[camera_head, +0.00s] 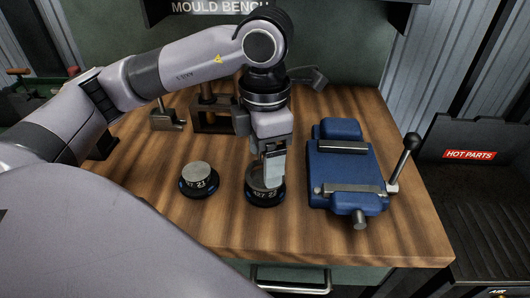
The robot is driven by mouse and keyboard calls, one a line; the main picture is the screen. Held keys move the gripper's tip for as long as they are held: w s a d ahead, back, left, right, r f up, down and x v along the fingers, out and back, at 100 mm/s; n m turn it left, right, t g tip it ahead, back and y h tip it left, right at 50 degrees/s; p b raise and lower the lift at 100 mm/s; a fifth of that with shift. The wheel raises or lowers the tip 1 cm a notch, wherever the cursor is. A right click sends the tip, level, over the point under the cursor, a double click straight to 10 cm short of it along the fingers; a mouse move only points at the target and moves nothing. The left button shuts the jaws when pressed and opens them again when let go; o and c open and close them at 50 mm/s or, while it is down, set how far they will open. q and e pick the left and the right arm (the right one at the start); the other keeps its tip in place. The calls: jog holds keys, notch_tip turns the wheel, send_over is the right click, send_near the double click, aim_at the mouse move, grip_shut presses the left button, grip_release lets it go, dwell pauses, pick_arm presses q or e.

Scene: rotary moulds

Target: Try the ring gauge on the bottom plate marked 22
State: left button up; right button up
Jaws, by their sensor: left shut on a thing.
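The bottom plate marked 22 (265,195) stands on the wooden bench as a dark round piece with a pale number on its side. My left gripper (272,172) points down right over it. It is shut on what looks like the ring gauge, a small ring-like part at the top of the plate, mostly hidden by the fingers. I cannot tell whether the ring sits around the plate or only on it. A second plate marked 21 (198,180), with a bright metal top and a dark base, stands to the left, apart. My right gripper is not in view.
A blue vise-like fixture (344,175) with an upright black-knobbed lever (404,158) stands close on the right. Metal stands (167,119) are at the back. A dark hot parts bin (480,195) is beyond the bench's right edge. The front strip of bench is clear.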

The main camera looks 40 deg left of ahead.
pick_arm(q)
jog(key=shift+f+b, duration=0.4)
jog(key=shift+r, duration=0.15)
dwell(0.6)
jog(key=shift+r+p, duration=1.8)
jog(key=shift+r, duration=0.65)
